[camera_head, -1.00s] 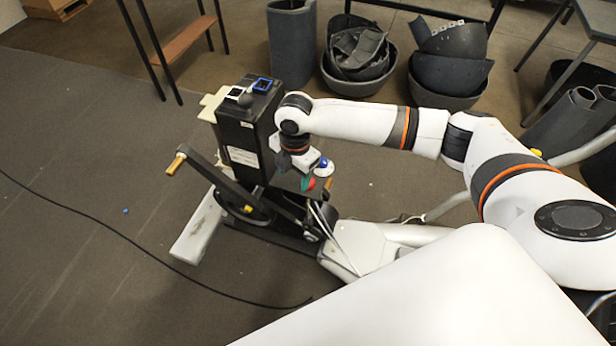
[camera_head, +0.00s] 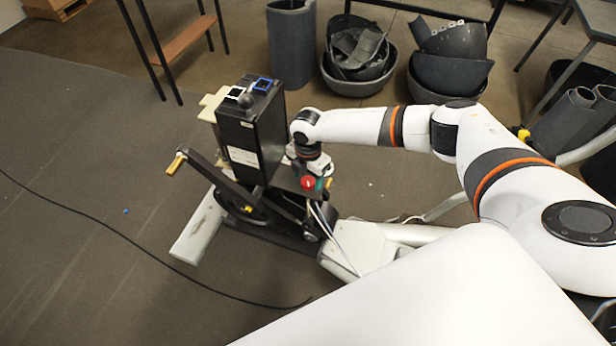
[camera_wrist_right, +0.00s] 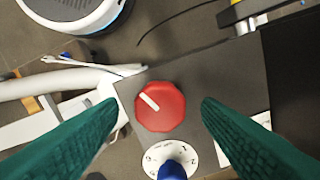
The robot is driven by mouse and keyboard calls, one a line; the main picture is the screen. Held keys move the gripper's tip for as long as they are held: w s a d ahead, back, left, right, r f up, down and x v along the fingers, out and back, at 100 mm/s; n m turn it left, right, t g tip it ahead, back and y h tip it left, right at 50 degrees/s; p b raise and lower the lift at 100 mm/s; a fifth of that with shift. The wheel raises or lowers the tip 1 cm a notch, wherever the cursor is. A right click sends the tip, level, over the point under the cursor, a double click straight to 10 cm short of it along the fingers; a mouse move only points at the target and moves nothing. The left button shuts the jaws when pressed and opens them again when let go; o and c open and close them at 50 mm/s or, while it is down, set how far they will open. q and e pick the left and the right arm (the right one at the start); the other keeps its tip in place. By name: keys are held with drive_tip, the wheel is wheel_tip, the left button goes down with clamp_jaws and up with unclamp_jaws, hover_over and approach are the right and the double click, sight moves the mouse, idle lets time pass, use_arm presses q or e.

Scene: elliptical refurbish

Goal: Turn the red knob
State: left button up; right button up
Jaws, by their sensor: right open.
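The red knob (camera_head: 307,182) sits on a dark grey panel on the side of the elliptical machine (camera_head: 247,135). My right gripper (camera_head: 319,181) is at the panel. In the wrist view my right gripper (camera_wrist_right: 160,104) is open, with one green finger on each side of the knob and a visible gap to it. A blue knob (camera_wrist_right: 172,170) on a white numbered dial shows just below. My left gripper is out of view.
A black upright box with blue and white switches on top rises left of the knob panel. White cables (camera_head: 322,218) hang below it. A crank arm with a wooden handle (camera_head: 175,164) sticks out left. Bins of scrap (camera_head: 357,75) stand behind; the left floor is mostly clear.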

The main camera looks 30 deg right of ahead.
drive_tip(key=shift+f, duration=0.45)
drive_tip(key=shift+c, duration=0.3)
drive_tip(key=c, duration=0.9)
drive_tip(key=m+p, duration=0.3)
drive_tip(key=m, duration=0.1)
drive_tip(key=shift+r, duration=0.15)
drive_tip(key=m+p, duration=0.2)
drive_tip(key=m, duration=0.1)
drive_tip(key=shift+m+p, duration=0.55)
drive_tip(key=shift+m, duration=0.85)
